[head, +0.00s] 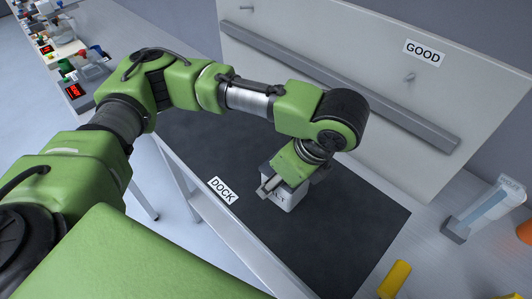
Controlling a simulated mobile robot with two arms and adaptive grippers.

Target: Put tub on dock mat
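The dock mat (230,141) is a dark sheet on the table, with a white DOCK label (222,190) by its front edge. A small pale grey tub (291,203) is upright over the middle of the mat. I cannot tell whether its base touches the mat. My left arm reaches in from the left, and my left gripper (270,186) is right at the top of the tub, pointing down. The gripper's green body hides part of the tub, and one finger shows at its near left side. Whether the fingers grip it is unclear. My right gripper is out of view.
A white backboard with a GOOD sign (422,53) and a grey rail (340,85) stands behind the mat. To the right are a pale angled stand (485,211), a yellow block (395,279) and an orange item (525,232). The mat around the tub is clear.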

